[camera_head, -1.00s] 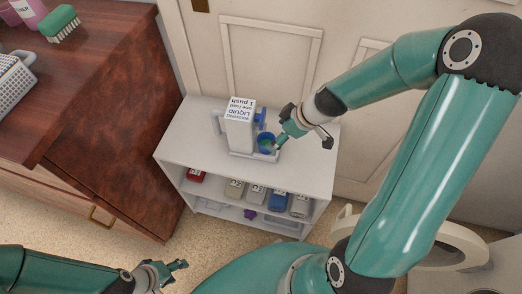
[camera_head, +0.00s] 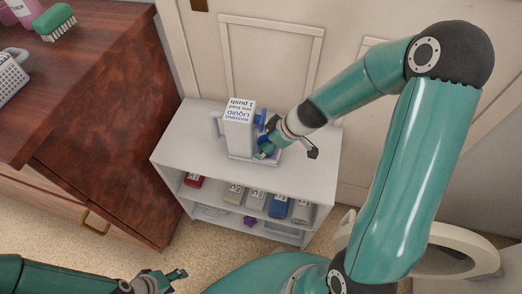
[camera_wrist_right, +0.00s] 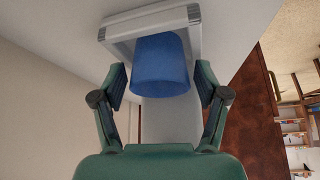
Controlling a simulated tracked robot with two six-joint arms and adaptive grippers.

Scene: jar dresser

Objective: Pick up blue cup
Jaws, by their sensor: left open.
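The blue cup (camera_head: 263,142) stands on the dispenser's base on top of the white shelf unit, mostly hidden by my right gripper (camera_head: 268,152) in the head view. In the right wrist view, the cup (camera_wrist_right: 160,68) is centred ahead between the two fingers of my right gripper (camera_wrist_right: 160,82). The fingers are spread, one to each side of the cup, with a gap showing on both sides. My left gripper (camera_head: 180,276) is open and empty at the bottom of the head view, far from the cup.
A white liquid dispenser (camera_head: 239,134) with blue parts stands directly beside the cup. The white shelf unit (camera_head: 310,165) has clear top space to the right and several jars below. A brown dresser (camera_head: 100,120) stands left, with a green brush (camera_head: 54,22) on it.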

